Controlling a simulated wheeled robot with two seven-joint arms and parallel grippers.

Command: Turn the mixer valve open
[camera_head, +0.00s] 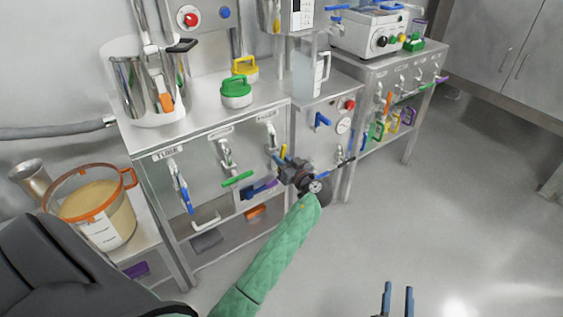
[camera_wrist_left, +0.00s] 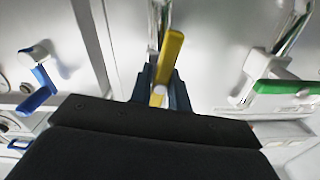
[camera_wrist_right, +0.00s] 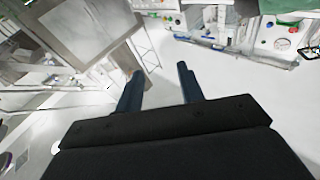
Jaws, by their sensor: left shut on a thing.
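The valve on the front of the steel bench has a yellow lever handle (camera_head: 283,152) below a bent metal pipe. In the left wrist view the yellow handle (camera_wrist_left: 170,55) stands nearly upright between the fingers of my left gripper (camera_wrist_left: 160,92). My left gripper (camera_head: 284,163) is shut on this handle; its green-sleeved arm reaches in from below. The valve body is partly hidden behind the gripper. My right gripper (camera_head: 398,300) is open and empty over the floor at the bottom; its spread fingers also show in the right wrist view (camera_wrist_right: 158,88).
A blue lever (camera_head: 322,119) sits on the panel right of the held valve, near a gauge (camera_head: 343,126). A green-handled valve (camera_head: 238,179) is to its left. An orange-rimmed tub (camera_head: 108,212) stands at far left. The floor (camera_head: 440,190) at right is clear.

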